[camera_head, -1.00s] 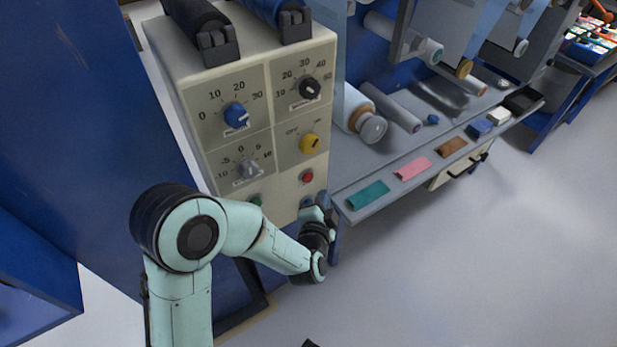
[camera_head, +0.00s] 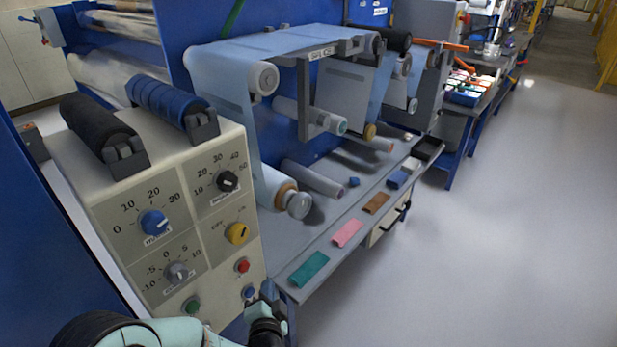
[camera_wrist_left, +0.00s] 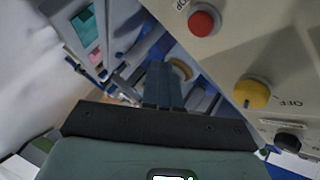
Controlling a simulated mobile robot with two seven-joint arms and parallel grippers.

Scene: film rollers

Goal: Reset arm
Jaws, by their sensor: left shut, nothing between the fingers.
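My left arm comes in at the bottom of the head view, pale green with black joints. That view shows the red button (camera_wrist_left: 205,19) and the yellow knob (camera_wrist_left: 251,93) on the panel to the right of the fingers. My right gripper is in neither current view.
A grey shelf (camera_head: 285,240) with film rollers runs right of the panel. Teal (camera_head: 309,269), pink (camera_head: 348,233) and brown (camera_head: 376,203) pieces lie along its edge. Open floor (camera_head: 500,240) lies to the right.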

